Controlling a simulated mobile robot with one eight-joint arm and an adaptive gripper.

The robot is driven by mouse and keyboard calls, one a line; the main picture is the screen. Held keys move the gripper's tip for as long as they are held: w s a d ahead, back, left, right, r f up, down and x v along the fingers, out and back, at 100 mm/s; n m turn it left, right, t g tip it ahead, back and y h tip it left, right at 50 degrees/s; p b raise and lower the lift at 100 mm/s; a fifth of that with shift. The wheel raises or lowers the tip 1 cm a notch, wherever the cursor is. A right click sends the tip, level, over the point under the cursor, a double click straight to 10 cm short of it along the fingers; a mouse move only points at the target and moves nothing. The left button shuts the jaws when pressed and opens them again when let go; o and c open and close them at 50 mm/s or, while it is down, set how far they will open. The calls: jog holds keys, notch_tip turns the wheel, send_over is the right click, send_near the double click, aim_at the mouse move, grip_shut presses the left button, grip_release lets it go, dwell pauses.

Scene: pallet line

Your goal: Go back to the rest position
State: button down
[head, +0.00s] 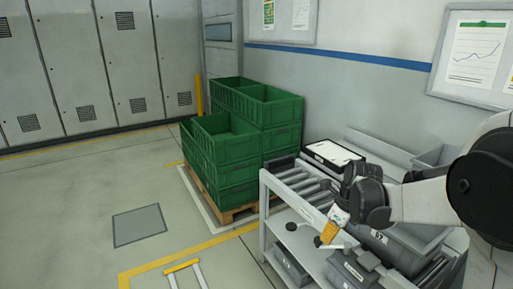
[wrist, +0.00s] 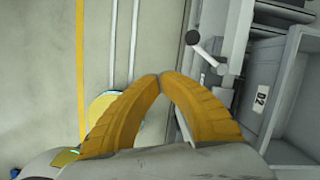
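My gripper (head: 330,232) hangs from my arm at the right of the head view, in front of the grey roller cart (head: 266,205). In the wrist view its two yellow fingers (wrist: 160,77) curve in and meet at the tips. The gripper is shut, and nothing is held between the fingers. Behind the tips the wrist view shows floor and the edge of the cart. The arm hides part of the cart's right side in the head view.
Green crates (head: 222,147) are stacked on a wooden pallet (head: 233,213) left of the cart. A white-topped black tray (head: 333,153) lies on the cart. Grey bins (head: 352,270) sit on its lower shelf. A grey bin (wrist: 260,97) also shows in the wrist view.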

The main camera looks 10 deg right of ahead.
jog(key=s+a+r+n+t, duration=0.2)
jog(key=s+a+r+n, duration=0.2)
jog(key=s+n, duration=0.6)
jog(key=s+a+r+n+t+h, duration=0.1)
jog(key=s+a+r+n, duration=0.3)
jog(key=s+n, duration=0.7)
jog(key=r+n+t, duration=0.1)
jog(key=n, duration=0.5)
jog(key=shift+a+r+n+t, duration=0.15)
jog(key=shift+r+n+t, duration=0.15)
jog(key=shift+r+t, duration=0.1)
